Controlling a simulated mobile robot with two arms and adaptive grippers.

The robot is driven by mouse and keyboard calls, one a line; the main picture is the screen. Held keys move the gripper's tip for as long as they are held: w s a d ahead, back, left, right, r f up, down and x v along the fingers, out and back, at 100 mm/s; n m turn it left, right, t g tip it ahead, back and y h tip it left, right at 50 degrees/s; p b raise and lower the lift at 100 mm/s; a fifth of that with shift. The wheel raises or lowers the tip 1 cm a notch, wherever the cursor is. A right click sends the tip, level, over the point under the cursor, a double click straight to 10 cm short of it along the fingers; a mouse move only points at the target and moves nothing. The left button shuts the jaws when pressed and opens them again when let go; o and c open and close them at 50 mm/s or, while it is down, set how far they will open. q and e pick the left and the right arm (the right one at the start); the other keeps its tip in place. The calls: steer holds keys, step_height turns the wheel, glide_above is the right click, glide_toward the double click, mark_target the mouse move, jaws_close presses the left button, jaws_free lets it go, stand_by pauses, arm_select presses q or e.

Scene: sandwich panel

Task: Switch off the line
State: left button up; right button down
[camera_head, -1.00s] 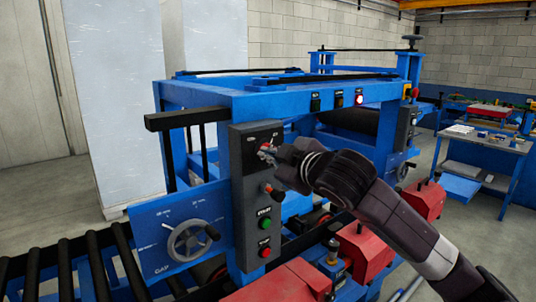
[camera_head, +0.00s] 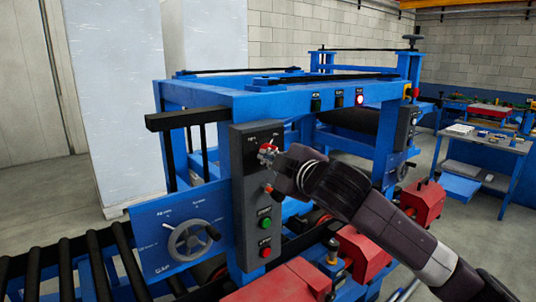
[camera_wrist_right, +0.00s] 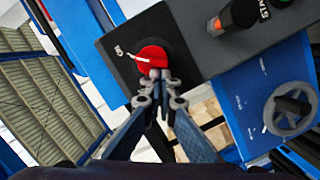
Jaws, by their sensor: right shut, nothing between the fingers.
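The line's dark control panel (camera_head: 247,190) stands upright on the blue machine. A red rotary switch knob (camera_wrist_right: 154,58) with a white pointer mark sits near the panel's end in the right wrist view. It also shows partly in the head view (camera_head: 267,148). My right gripper (camera_wrist_right: 160,76) is shut and empty, its fingertips at the lower edge of the red knob; I cannot tell whether they touch it. It also shows in the head view (camera_head: 272,158). Below on the panel are an orange-tipped lever (camera_head: 268,187), a green button (camera_head: 265,223) and a red button (camera_head: 264,252). My left gripper is not in view.
A blue plate with a handwheel (camera_head: 190,240) stands left of the panel. Black rollers (camera_head: 65,270) run at the lower left. Red housings (camera_head: 362,252) lie under my right arm. Indicator lamps (camera_head: 360,98) sit on the top beam, the right one lit white.

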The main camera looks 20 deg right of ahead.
steer(key=f+n+t, duration=0.1)
steer(key=n, duration=0.3)
steer(key=d+f+n+t, duration=0.1)
steer(key=n, duration=0.4)
steer(key=f+n+t, duration=0.1)
steer(key=n, duration=0.3)
steer(key=shift+w+d+n+y, duration=0.2)
steer(key=shift+w+n+y, duration=0.05)
steer(key=shift+n+y, duration=0.05)
